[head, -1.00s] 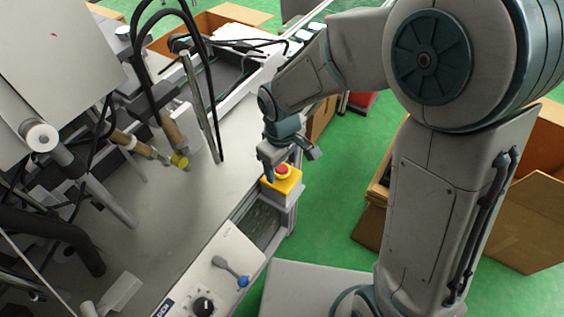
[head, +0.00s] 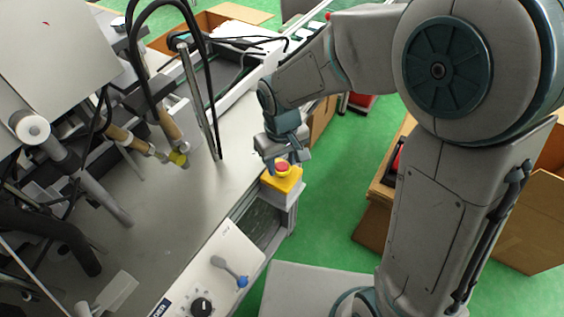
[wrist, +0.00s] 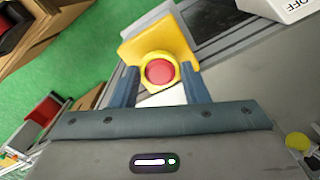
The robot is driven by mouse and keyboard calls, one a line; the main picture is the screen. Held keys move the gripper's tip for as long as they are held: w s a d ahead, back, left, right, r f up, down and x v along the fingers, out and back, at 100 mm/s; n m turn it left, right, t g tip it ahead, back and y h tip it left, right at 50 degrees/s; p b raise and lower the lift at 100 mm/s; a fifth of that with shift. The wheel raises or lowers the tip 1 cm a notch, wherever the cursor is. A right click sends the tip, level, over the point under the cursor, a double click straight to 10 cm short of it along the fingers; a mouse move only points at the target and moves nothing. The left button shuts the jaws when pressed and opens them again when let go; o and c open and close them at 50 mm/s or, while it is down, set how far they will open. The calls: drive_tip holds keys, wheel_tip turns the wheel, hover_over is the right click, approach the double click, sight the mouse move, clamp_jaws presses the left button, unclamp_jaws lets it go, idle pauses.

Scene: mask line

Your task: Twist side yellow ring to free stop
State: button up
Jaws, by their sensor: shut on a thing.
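The stop button has a red cap (head: 282,168) on a yellow box (head: 287,182) at the machine's front edge. In the wrist view the red cap (wrist: 159,72) sits inside a yellow ring (wrist: 159,58), on the yellow box (wrist: 135,47). My gripper (head: 282,166) is at the button from above. In the wrist view my gripper (wrist: 160,78) has one finger on each side of the yellow ring and is shut on it. The contact faces are partly hidden.
A grey panel with a blue-tipped lever (head: 230,270) and a black knob (head: 201,306) lies nearer. Metal rods and black hoses stand on the machine table (head: 165,230) to the left. Cardboard boxes (head: 520,215) stand on the green floor at right.

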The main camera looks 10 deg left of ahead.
drive_tip(key=m+b, duration=0.1)
drive_tip(key=m, duration=0.4)
drive_tip(key=shift+b, duration=0.35)
idle(0.3)
drive_tip(key=o, duration=1)
wheel_tip(320, 180, up, 14)
drive_tip(key=shift+f, duration=0.1)
